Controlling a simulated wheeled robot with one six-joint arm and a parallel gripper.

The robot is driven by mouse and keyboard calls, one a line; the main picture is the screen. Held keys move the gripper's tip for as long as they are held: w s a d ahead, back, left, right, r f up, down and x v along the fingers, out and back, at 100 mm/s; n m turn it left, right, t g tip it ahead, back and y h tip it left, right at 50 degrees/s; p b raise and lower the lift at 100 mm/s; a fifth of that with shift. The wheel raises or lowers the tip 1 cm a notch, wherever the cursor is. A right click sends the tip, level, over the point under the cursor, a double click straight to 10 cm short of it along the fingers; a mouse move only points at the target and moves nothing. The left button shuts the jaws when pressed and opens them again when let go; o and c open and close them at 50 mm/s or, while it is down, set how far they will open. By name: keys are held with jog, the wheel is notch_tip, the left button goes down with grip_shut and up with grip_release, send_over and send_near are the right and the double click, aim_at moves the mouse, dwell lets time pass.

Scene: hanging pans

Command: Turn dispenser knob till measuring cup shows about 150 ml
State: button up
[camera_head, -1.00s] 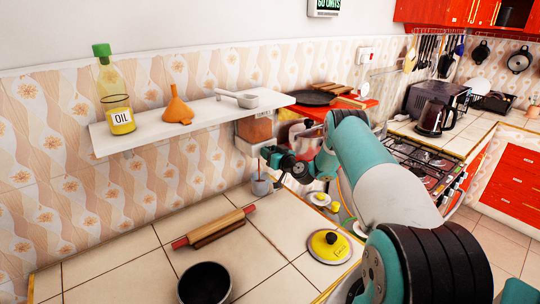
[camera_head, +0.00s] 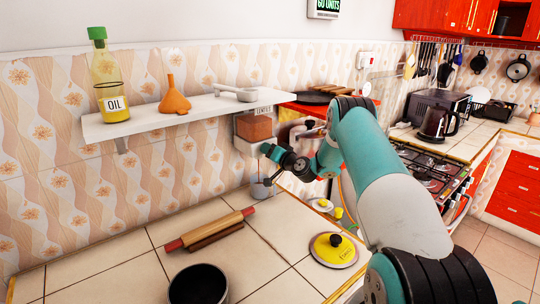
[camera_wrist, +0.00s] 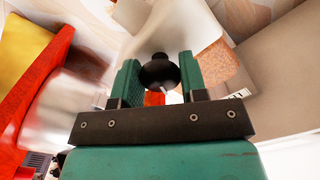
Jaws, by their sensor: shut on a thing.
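The dispenser (camera_head: 256,127) hangs on the wall below the shelf, with reddish-brown contents. My gripper (camera_wrist: 160,78) is shut on its black knob (camera_wrist: 159,70), which sits between the two green fingers in the wrist view. In the head view my gripper (camera_head: 268,150) is at the dispenser's lower front. The measuring cup (camera_head: 260,190) stands on the counter beneath the dispenser. A thin reddish-brown line runs down from the dispenser towards the cup. The cup's fill level and scale are too small to read.
A white shelf (camera_head: 160,122) holds an oil bottle (camera_head: 112,90), an orange funnel (camera_head: 174,100) and a small pan (camera_head: 240,94). The stove lies right of my arm.

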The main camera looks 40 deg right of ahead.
dwell(0.3)
jog(key=o, duration=0.9)
jog(key=shift+s, duration=0.1)
jog(key=shift+s+a+b, duration=0.15)
jog(key=shift+s+b, duration=1.45)
jog(key=shift+s, duration=1.25)
jog(key=shift+s+a+b, duration=0.2)
jog(key=shift+s+b, duration=1.4)
jog(key=shift+s, duration=1.3)
jog(key=shift+s+a+b, duration=0.15)
jog(key=shift+s+b, duration=1.45)
jog(key=shift+s, duration=1.25)
jog(key=shift+a, duration=0.1)
